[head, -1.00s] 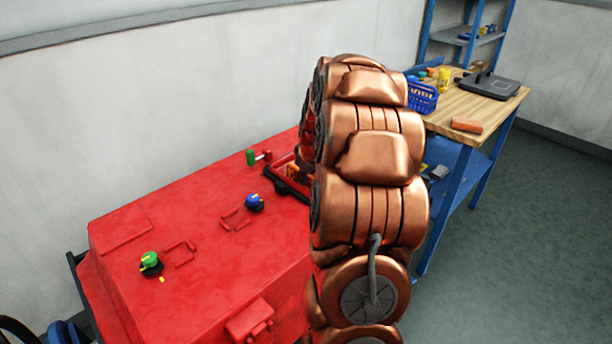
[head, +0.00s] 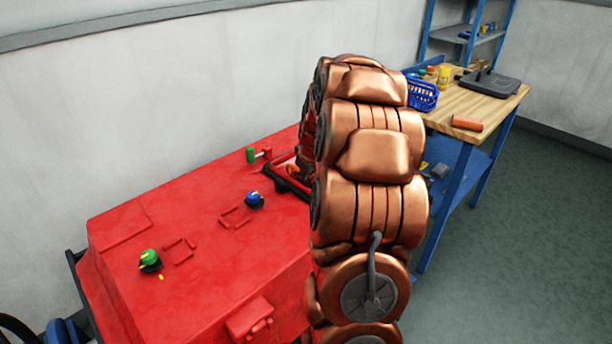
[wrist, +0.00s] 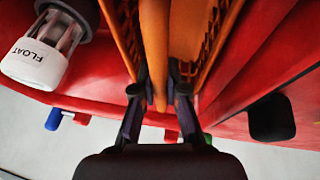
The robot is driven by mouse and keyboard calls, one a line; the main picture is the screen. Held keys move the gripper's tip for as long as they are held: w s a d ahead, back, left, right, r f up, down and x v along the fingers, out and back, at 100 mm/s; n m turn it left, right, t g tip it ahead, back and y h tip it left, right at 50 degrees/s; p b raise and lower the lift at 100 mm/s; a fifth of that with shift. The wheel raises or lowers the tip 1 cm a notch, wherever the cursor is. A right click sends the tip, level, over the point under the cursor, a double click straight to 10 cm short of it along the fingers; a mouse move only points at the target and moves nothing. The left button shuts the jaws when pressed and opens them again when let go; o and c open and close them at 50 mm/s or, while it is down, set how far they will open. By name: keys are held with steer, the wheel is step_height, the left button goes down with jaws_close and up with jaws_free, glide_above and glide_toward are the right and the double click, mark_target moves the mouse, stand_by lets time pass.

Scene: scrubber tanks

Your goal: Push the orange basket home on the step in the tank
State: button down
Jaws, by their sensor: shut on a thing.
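The orange basket (wrist: 208,45) shows in the wrist view, with slatted sides and an upright orange bar in its middle. My gripper (wrist: 160,97) is shut on the lower end of that bar. The basket sits within the red walls of the tank (wrist: 245,60). The step under it is hidden, so I cannot tell whether the basket touches it. In the head view my copper-coloured arm covers the gripper and most of the opening in the red tank (head: 205,265); only its dark rim (head: 287,184) and a little orange show beside the arm.
A white float (wrist: 38,62) marked FLOAT stands left of the basket in the wrist view. A green knob (head: 150,258), a blue knob (head: 254,200) and a green-and-red fitting (head: 251,154) are on the tank top. A wooden bench (head: 490,98) with a blue basket (head: 422,96) stands right.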

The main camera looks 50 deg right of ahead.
steer(key=shift+r, duration=0.15)
stand_by(0.6)
steer(key=c, duration=1.1)
jaws_free()
steer(key=shift+c, duration=0.2)
steer(key=shift+o, duration=0.2)
steer(key=o, duration=0.4)
steer(key=shift+o, duration=0.2)
steer(key=shift+r, duration=0.1)
steer(key=shift+v, duration=2.15)
steer(key=shift+r, duration=0.1)
steer(key=shift+r, duration=2.4)
